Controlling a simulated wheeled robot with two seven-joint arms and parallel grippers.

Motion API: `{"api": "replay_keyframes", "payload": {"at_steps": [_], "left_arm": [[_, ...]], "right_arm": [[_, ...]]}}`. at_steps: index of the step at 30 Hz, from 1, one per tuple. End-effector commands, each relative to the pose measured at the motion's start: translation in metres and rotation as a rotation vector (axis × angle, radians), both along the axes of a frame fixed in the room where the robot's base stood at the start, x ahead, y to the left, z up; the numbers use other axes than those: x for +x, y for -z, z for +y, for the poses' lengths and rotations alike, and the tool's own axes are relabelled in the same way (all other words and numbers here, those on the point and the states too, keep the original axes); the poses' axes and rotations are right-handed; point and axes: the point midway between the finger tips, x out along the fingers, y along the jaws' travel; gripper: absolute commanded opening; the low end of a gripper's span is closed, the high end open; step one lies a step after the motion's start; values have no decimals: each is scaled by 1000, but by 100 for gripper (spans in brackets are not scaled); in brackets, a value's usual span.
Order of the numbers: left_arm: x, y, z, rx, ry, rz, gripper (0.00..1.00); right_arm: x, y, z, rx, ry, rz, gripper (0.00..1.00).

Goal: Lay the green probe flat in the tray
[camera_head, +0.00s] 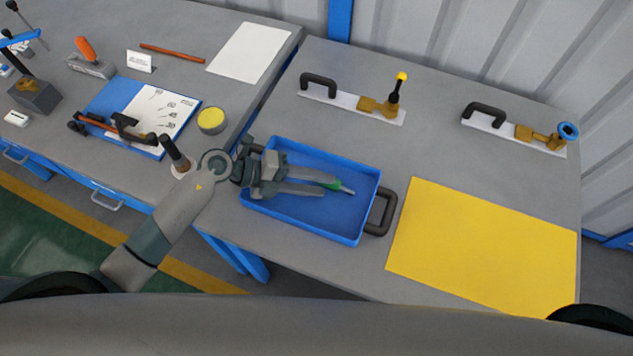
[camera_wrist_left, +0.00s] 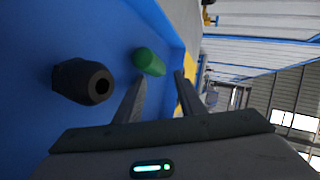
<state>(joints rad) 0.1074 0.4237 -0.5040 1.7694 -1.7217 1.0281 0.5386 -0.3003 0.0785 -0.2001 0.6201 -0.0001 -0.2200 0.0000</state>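The blue tray (camera_head: 300,228) stands on the grey table. The green probe (camera_head: 332,184) is over or in its right part, with a thin grey tip pointing right. My left gripper (camera_head: 330,187) reaches over the tray with its fingers apart. One finger partly covers the probe in the head view. In the left wrist view the green probe (camera_wrist_left: 149,62) shows just beyond the tip of the left-hand finger, not clasped between the fingers of my left gripper (camera_wrist_left: 160,75). Whether the probe touches the tray floor is unclear. My right gripper is not in view.
A dark hollow-ended cylinder (camera_wrist_left: 84,82) shows against the blue in the left wrist view. A yellow mat (camera_head: 485,245) lies right of the tray handle (camera_head: 388,212). Two handled fixtures (camera_head: 350,102) (camera_head: 515,132) stand behind. A yellow-topped tin (camera_head: 211,120) stands left.

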Motion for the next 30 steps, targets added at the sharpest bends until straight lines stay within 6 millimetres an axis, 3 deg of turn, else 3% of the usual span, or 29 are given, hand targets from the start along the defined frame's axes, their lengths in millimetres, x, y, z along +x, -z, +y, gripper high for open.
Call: {"api": "replay_keyframes", "payload": {"at_steps": [1,19,30], "left_arm": [[-3,7,2,11,2,9,45],[-5,10,8,19,3,14,45],[-8,-10,50,16,1,7,45]], "right_arm": [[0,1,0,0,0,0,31],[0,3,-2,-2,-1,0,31],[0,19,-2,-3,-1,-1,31]]}}
